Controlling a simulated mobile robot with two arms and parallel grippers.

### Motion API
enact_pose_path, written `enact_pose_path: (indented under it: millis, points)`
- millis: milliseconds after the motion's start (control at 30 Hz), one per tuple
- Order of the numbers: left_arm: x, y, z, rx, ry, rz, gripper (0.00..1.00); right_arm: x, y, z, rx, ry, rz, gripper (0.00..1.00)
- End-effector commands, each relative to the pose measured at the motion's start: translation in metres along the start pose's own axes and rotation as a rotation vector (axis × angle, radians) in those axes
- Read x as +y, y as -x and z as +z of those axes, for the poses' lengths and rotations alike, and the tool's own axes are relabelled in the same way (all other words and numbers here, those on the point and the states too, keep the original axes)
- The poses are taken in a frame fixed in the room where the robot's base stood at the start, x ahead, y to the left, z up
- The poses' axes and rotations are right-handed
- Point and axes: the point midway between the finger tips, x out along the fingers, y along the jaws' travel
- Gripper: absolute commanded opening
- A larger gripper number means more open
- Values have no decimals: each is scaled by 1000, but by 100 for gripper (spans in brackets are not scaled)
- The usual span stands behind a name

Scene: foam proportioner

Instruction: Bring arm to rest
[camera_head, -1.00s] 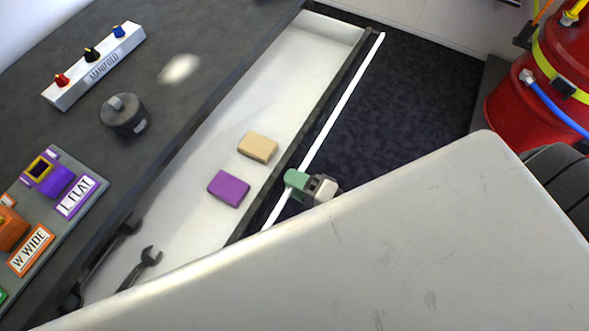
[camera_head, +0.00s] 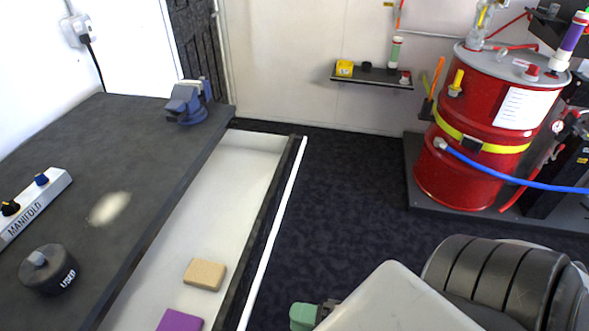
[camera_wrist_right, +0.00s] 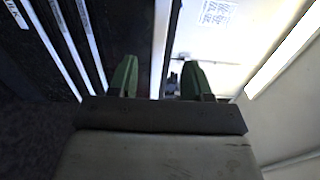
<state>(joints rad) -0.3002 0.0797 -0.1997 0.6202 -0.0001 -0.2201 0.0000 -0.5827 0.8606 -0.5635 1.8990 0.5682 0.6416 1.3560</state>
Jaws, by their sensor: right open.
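My right gripper (camera_wrist_right: 158,80) shows in the right wrist view with its two green fingers apart and nothing between them. In the head view its green fingertip part (camera_head: 303,316) shows at the bottom edge, just right of the open drawer's white front edge, beside and apart from the drawer. My pale arm link (camera_head: 400,300) covers part of the lower right. My left gripper is not in view.
The open drawer (camera_head: 235,185) holds a tan block (camera_head: 205,274) and a purple block (camera_head: 180,321). The dark workbench (camera_head: 110,140) carries a blue vise (camera_head: 187,101), a manifold (camera_head: 35,207) and a grey canister (camera_head: 48,269). A red drum (camera_head: 470,150) stands right. Dark floor (camera_head: 345,210) between is clear.

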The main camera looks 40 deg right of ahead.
Motion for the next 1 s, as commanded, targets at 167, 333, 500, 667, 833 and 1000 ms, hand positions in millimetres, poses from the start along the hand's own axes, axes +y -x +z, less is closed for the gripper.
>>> enact_pose_path:
  millis: [167, 333, 500, 667, 833, 1000]
  points:
    - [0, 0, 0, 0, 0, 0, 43, 0, 0, 0, 0, 0, 0, 49]
    - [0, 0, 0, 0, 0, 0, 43, 0, 0, 0, 0, 0, 1, 49]
    - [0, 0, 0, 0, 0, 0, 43, 16, -1, -6, 15, 63, 39, 49]
    - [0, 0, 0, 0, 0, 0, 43, 84, 3, -32, 62, 322, 222, 49]
    - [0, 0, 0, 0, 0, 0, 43, 185, 28, -57, 50, 648, 559, 49]
    - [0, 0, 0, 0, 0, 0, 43, 280, 73, -48, -106, 864, 922, 49]
